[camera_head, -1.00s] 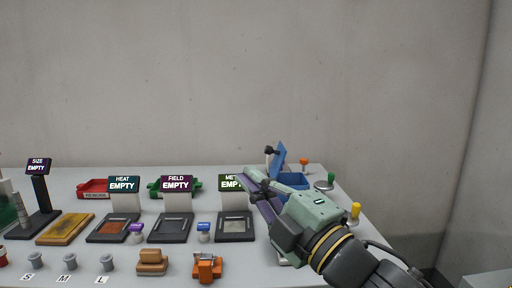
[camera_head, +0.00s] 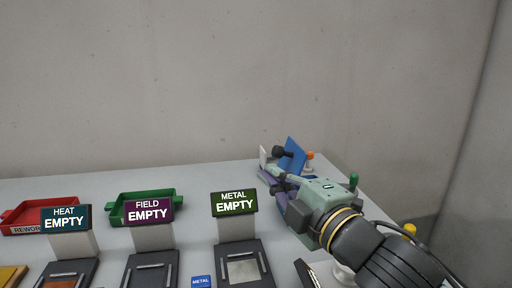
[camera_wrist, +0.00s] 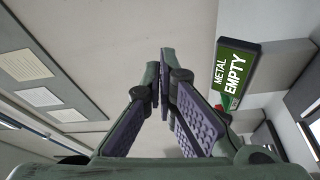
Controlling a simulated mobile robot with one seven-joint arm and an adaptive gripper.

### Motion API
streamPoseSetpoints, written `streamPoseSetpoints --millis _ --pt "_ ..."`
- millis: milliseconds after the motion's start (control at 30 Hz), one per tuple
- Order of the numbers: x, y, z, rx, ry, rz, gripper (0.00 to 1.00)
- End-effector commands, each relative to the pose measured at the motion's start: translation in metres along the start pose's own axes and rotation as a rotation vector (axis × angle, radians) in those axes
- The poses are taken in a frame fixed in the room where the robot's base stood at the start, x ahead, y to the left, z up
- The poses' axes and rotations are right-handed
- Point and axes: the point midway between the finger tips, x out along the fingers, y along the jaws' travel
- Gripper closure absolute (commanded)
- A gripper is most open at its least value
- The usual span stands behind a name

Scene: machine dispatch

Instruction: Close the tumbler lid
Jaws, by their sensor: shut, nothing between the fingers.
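The tumbler's blue lid (camera_head: 292,157) stands raised and tilted at the back right of the table in the head view. A dark knob (camera_head: 282,152) shows beside its left side. The tumbler's body is mostly hidden behind my gripper and arm. My gripper (camera_head: 266,177) is in front of the tumbler and below the lid in the picture; I cannot tell whether it touches it. In the wrist view my gripper (camera_wrist: 162,88) has its purple-padded fingers drawn together with nothing between them. The tumbler does not show clearly there.
The METAL sign (camera_head: 234,203) and its pad (camera_head: 242,268) stand left of my arm; the sign also shows in the wrist view (camera_wrist: 236,70). Green (camera_head: 130,204) and red (camera_head: 30,214) trays lie further left. Orange (camera_head: 310,156), green (camera_head: 354,179) and yellow (camera_head: 410,230) knobs line the right side.

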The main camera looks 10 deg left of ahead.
Motion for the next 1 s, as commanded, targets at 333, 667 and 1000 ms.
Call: streamPoseSetpoints --millis 333,667,1000 --pt "0.025 0.007 -0.002 0.005 0.004 -0.001 1.0" --pt "0.077 0.002 -0.001 0.002 0.003 -0.002 1.0" --pt "0.094 0.002 0.019 0.002 -0.006 -0.002 1.0"
